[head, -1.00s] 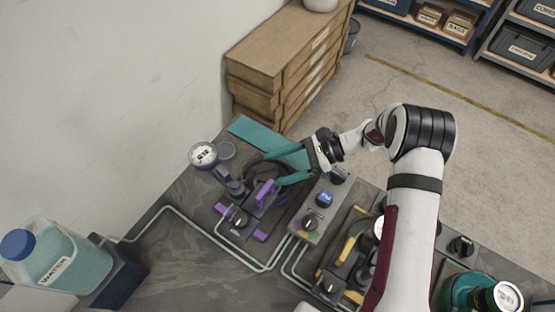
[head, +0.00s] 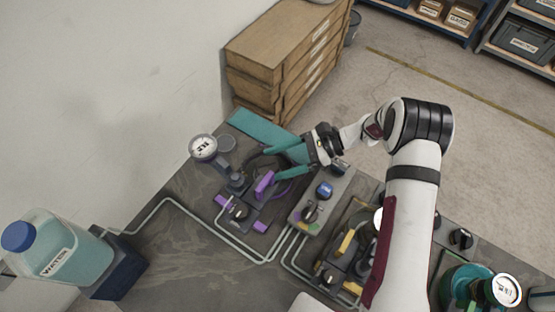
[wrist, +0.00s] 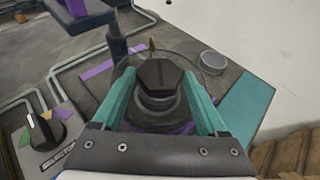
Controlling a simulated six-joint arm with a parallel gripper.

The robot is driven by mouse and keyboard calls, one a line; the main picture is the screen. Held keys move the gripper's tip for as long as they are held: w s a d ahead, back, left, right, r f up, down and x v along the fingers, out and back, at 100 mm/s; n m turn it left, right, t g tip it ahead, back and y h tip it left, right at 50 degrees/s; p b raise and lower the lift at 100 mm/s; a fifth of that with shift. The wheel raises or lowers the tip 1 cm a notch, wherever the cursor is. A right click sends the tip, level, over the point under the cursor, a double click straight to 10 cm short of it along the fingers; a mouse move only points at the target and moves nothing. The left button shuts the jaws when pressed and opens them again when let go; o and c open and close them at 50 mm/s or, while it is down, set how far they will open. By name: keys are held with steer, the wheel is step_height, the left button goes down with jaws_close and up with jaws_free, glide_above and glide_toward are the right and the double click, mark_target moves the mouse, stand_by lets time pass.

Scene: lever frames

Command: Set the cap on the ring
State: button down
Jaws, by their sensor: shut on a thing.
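My gripper (wrist: 159,80) is shut on a dark cap with a hexagonal top (wrist: 158,74). Its two teal fingers stand on either side of the cap in the wrist view. In the head view, my gripper (head: 278,163) is over the far bench station, right of the purple lever handle (head: 264,184). The fingers largely hide the cap there.
A round gauge (head: 203,148) stands left of the station. A selector knob panel (head: 312,212) and a yellow-marked station are nearer on the right. Pipes (head: 215,236) run along the bench. A water jug (head: 62,250) stands at lower left; wooden drawers (head: 285,60) are beyond.

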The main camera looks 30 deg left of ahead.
steer(key=shift+f, duration=0.15)
jaws_free()
steer(key=shift+w, duration=0.1)
steer(key=v, duration=1.5)
steer(key=shift+w+d, duration=0.2)
steer(key=shift+d, duration=0.05)
